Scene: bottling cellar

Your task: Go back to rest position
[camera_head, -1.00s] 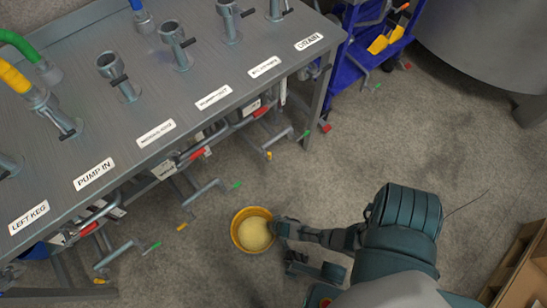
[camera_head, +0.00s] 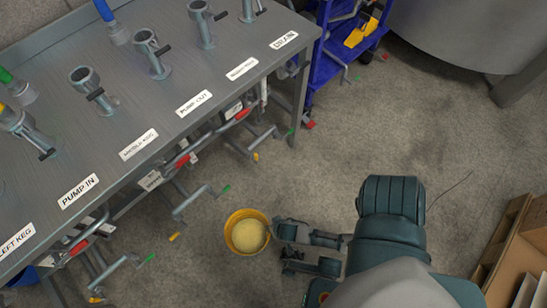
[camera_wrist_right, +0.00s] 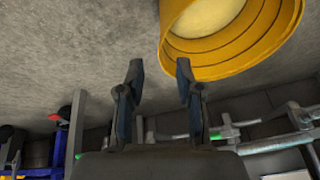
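My right gripper (camera_head: 284,249) is low over the floor at the bottom centre of the head view. Its two fingers are apart with nothing between them, as the right wrist view (camera_wrist_right: 160,68) also shows. The yellow bucket (camera_head: 231,240) with pale contents is just left of the fingertips. In the right wrist view the bucket (camera_wrist_right: 232,62) is beyond the fingers at the upper right, and I see no finger gripping it. My left gripper is in neither view.
A grey metal bench (camera_head: 115,115) with labelled pipe fittings fills the left, with valves and pipes beneath. A blue rack (camera_head: 327,60) stands at the top, a large grey tank (camera_head: 455,30) at the upper right, and a cardboard box (camera_head: 520,250) at lower right. Floor between is clear.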

